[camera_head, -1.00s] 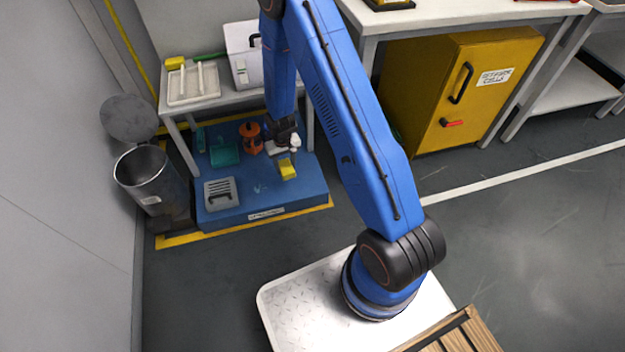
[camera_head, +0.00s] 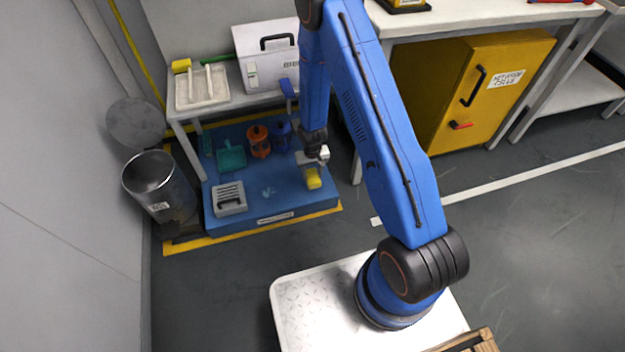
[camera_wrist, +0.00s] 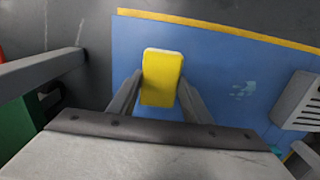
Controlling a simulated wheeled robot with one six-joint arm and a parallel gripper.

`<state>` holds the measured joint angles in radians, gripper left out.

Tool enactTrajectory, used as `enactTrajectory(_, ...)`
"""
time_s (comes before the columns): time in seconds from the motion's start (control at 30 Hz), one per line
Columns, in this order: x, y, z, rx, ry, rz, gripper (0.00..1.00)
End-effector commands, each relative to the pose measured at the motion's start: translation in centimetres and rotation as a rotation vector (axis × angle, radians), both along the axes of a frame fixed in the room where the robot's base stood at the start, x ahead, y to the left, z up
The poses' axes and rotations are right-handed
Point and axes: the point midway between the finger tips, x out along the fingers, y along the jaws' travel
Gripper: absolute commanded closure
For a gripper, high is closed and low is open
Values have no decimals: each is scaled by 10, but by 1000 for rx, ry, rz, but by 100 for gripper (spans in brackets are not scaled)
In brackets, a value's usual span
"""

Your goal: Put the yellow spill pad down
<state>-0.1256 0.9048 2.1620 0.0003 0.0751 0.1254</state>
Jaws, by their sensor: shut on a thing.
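The yellow spill pad (camera_head: 313,178) is held at the end of my gripper (camera_head: 312,168), over the right part of the blue platform (camera_head: 244,200). In the wrist view the pad (camera_wrist: 162,77) stands between the two fingers of my gripper (camera_wrist: 160,100), which are shut on its sides. The blue platform (camera_wrist: 212,75) lies behind the pad in that view. I cannot tell whether the pad touches the platform or hangs just above it.
On the platform are a grey slotted box (camera_head: 229,198), a teal dustpan (camera_head: 231,156), an orange container (camera_head: 259,141) and a blue one (camera_head: 281,136). A metal bin (camera_head: 150,174) stands left. A bench (camera_head: 215,101) overhangs the back. The platform's front middle is clear.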

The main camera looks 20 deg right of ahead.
Motion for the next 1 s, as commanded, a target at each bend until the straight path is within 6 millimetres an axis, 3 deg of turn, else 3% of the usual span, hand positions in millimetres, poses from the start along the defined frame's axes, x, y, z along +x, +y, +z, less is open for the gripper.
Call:
enactTrajectory(0.3, 0, 0, -34, 0, 1, 0, 84)
enactTrajectory(0.67, 0, 0, -37, 0, 0, 0, 84)
enactTrajectory(0.7, 0, 0, -37, 0, 0, 0, 51)
enactTrajectory(0.77, 0, 0, -37, 0, 0, 0, 37)
enactTrajectory(1.0, 0, 0, -37, 0, 0, 0, 37)
